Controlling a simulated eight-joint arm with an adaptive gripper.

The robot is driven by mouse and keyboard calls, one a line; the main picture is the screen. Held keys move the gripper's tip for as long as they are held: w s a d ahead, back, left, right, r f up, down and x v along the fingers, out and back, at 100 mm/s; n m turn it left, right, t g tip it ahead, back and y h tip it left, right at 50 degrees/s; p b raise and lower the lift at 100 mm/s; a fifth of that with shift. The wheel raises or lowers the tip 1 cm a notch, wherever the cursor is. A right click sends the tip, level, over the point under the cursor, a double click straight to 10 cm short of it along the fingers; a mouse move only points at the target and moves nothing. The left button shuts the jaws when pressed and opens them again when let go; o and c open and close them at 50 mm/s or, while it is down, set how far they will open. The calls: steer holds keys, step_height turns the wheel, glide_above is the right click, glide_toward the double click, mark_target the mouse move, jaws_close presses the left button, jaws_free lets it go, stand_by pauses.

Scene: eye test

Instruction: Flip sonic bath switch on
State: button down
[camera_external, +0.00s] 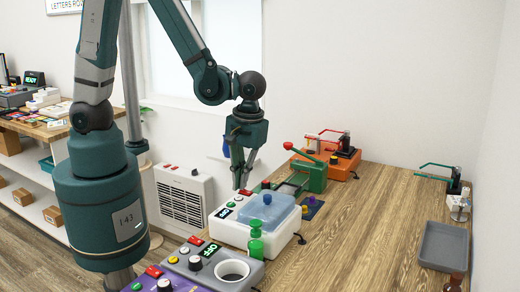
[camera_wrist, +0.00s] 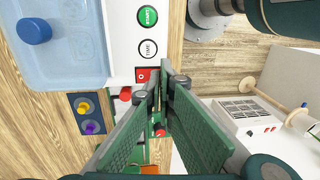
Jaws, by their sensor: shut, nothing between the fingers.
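The sonic bath (camera_external: 258,232) is a white box with a clear blue lid and a blue knob, standing at the table's left edge. In the wrist view its white panel (camera_wrist: 128,40) carries a green START button (camera_wrist: 147,16), a white TIME button (camera_wrist: 147,48) and a red switch (camera_wrist: 142,74) marked 0. My gripper (camera_external: 241,186) is shut and empty, pointing down above the panel's far end. In the wrist view the fingertips (camera_wrist: 167,80) appear just beside the red switch and partly cover its edge. I cannot tell whether they touch it.
A green lever press (camera_external: 308,172) and an orange device (camera_external: 335,163) stand beyond the bath. A grey tray (camera_external: 443,245) lies at right. The table's middle is clear.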

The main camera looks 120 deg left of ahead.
mark_target(244, 191)
steer(key=shift+s+f, duration=0.1)
steer(key=shift+f, duration=0.15)
stand_by(0.3)
steer(key=shift+s+f+t+b, duration=0.1)
steer(key=shift+f+t+b, duration=0.25)
steer(key=shift+b, duration=0.2)
steer(key=shift+r, duration=0.15)
steer(key=shift+w+r, duration=0.25)
steer(key=shift+w, duration=0.5)
steer(key=shift+r, duration=0.15)
steer(key=shift+s+r+p, duration=0.2)
steer(key=shift+r+p, duration=1)
steer(key=shift+r, duration=0.6)
step_height(244, 191, up, 10)
steer(key=s, duration=0.1)
